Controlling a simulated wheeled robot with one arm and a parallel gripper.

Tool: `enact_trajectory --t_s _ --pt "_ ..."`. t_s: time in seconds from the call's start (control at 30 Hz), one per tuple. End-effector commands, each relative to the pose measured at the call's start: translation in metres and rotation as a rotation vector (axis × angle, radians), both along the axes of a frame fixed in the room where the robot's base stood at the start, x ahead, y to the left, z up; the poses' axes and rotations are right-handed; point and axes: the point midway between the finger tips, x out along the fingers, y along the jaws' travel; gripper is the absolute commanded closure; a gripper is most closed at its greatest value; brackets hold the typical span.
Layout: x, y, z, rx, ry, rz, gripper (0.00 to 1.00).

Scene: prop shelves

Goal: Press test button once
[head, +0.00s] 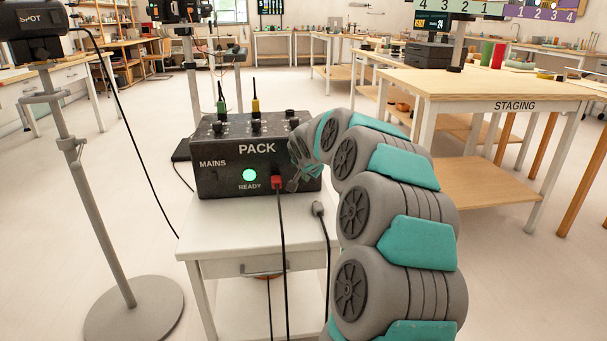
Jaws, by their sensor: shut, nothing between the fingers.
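The dark PACK box (222,178) stands on a small white table (210,237). Its front carries MAINS and READY labels and a lit green READY lamp (249,175). A red plug (277,182) with a black cable sits low on its front. No test button can be made out; my gripper and arm cover part of the front's right side.
A loose black cable end (318,209) lies on the table's right. Green (221,107) and yellow (255,105) connectors stand on the box's top. A SPOT lamp stand (92,220) is at left, the STAGING table (480,86) at right.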

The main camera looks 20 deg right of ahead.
Motion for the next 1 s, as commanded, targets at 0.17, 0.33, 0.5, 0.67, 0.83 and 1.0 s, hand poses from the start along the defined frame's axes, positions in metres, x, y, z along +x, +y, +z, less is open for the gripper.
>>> enact_trajectory --t_s 0.17,0.33,0.5,0.67,0.83,1.0 --pt "0.002 0.0 0.0 0.0 0.001 -0.001 1.0" --pt "0.006 -0.002 -0.001 0.001 0.003 0.0 1.0" --pt "0.008 -0.002 0.0 0.0 0.002 0.001 1.0" --pt "0.008 -0.002 0.0 0.0 0.001 0.0 1.0" --pt "0.009 -0.002 0.0 0.0 0.001 0.0 1.0" --pt "0.01 -0.003 0.0 0.0 0.0 0.0 1.0"
